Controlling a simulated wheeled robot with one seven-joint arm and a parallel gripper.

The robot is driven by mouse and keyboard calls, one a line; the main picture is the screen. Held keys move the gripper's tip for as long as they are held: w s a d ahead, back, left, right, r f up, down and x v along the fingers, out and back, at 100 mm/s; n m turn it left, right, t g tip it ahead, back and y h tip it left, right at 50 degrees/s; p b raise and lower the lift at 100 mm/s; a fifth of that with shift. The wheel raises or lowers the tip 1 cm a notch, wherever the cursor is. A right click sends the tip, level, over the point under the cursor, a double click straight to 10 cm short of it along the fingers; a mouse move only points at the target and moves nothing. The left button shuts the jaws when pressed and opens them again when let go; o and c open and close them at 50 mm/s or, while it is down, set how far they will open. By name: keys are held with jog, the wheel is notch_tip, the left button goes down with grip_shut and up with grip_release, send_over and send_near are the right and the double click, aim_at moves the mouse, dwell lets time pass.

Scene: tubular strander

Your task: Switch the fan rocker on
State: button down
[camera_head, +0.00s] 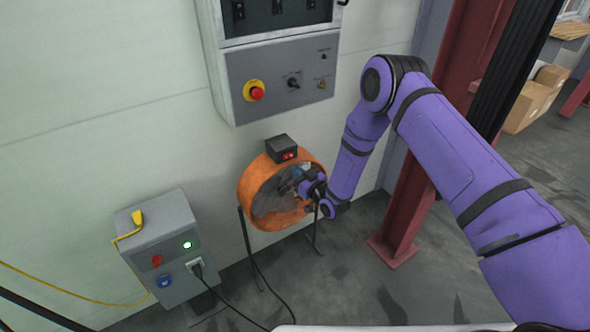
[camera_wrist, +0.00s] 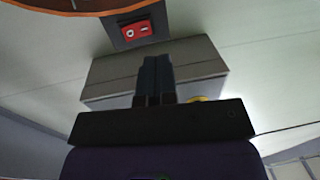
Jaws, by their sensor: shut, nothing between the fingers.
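An orange drum fan (camera_head: 246,193) stands on thin legs by the wall. A dark switch box (camera_head: 281,143) sits on top of it, with the red rocker (camera_head: 289,155) on its front. In the wrist view the red rocker (camera_wrist: 137,30) shows a round mark and a bar mark. I cannot tell which side is pressed in. My gripper (camera_wrist: 157,58) is shut and empty, its fingertips a little apart from the rocker in the picture. In the head view my gripper (camera_head: 301,178) is in front of the fan, below the rocker; its fingertips are hard to make out.
A grey wall cabinet (camera_head: 240,80) with a red emergency button (camera_head: 257,93) hangs above the fan. A grey power box (camera_head: 165,235) with plugs and cables stands at left. A red steel column (camera_head: 415,190) stands to the right.

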jog(key=s+a+v, duration=0.1)
jog(key=v, duration=0.5)
jog(key=shift+s, duration=0.25)
